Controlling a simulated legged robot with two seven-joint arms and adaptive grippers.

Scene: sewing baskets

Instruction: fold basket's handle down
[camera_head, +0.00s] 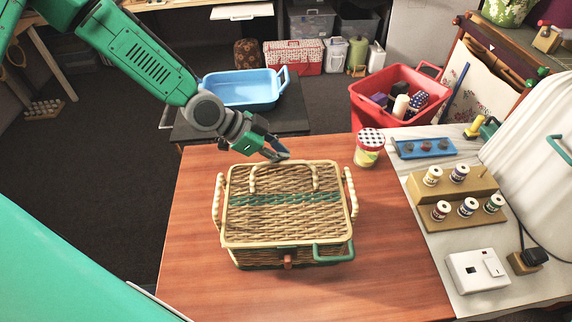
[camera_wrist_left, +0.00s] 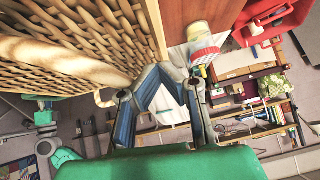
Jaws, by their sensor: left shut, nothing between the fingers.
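A wicker basket (camera_head: 285,222) with a closed lid and a green woven band stands on the brown table. A cream handle (camera_head: 284,166) arches over the back part of the lid; I cannot tell whether it stands or lies flat. Other cream handles are on the left side (camera_head: 218,200) and right side (camera_head: 351,192), and a green handle (camera_head: 334,252) is at the front right. My left gripper (camera_head: 279,154) is shut and empty at the basket's back edge, close to the arched handle. In the left wrist view, its fingertips (camera_wrist_left: 164,72) are beside the wicker and a cream handle (camera_wrist_left: 60,62). My right gripper is not in view.
A jar with a checked lid (camera_head: 369,147) stands behind the basket to the right. Thread spools on wooden racks (camera_head: 458,198) and a blue tray (camera_head: 424,148) sit on the white side surface (camera_head: 437,246). A red bin (camera_head: 398,118) is behind. The table's front (camera_head: 330,298) is clear.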

